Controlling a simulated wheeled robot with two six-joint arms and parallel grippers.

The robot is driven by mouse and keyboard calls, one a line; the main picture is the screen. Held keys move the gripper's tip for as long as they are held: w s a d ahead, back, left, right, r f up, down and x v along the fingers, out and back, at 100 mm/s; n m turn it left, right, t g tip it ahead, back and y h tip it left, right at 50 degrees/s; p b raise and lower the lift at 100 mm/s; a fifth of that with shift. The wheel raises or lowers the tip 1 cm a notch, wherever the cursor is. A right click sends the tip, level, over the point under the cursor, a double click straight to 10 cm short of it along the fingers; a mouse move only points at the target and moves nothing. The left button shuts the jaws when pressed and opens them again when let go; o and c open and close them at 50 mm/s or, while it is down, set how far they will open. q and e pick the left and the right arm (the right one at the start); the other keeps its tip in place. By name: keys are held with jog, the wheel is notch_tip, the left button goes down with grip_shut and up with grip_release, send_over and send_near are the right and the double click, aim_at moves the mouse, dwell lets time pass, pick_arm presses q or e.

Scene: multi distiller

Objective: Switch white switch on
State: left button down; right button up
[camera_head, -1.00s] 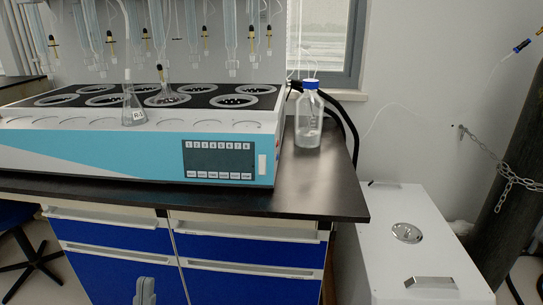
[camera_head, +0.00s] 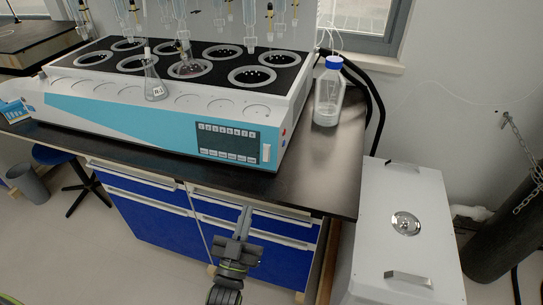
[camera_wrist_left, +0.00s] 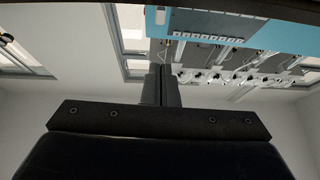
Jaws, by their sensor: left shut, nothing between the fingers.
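The white switch (camera_head: 266,153) is a small upright white rectangle on the blue front of the multi distiller (camera_head: 120,117), just right of its dark control panel (camera_head: 228,143). My left gripper (camera_head: 245,210) is below and in front of the distiller, in front of the blue drawers. It is shut and empty, its fingers pointing up, apart from the switch. In the left wrist view the closed fingers (camera_wrist_left: 160,72) point toward the distiller's front, and the switch (camera_wrist_left: 160,17) shows near the top edge. I cannot tell whether the switch is on or off. My right gripper is not in view.
A blue-capped bottle (camera_head: 327,97) stands right of the distiller on the dark bench (camera_head: 320,165). A flask (camera_head: 154,86) stands on the distiller. Blue drawers (camera_head: 165,215) are under the bench. A white box (camera_head: 400,235) stands to the right, near a dark cylinder (camera_head: 505,225).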

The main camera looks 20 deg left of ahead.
pick_arm(q)
jog(key=shift+w+d, duration=0.15)
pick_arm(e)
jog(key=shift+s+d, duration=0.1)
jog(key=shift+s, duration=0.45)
pick_arm(q)
jog(key=p, duration=0.1)
send_near(266, 156)
notch_tip(266, 156, up, 4)
jog(key=w, duration=0.4)
jog(key=shift+f, duration=0.4)
jog(key=shift+w+f, duration=0.25)
jog(key=shift+w, duration=0.3)
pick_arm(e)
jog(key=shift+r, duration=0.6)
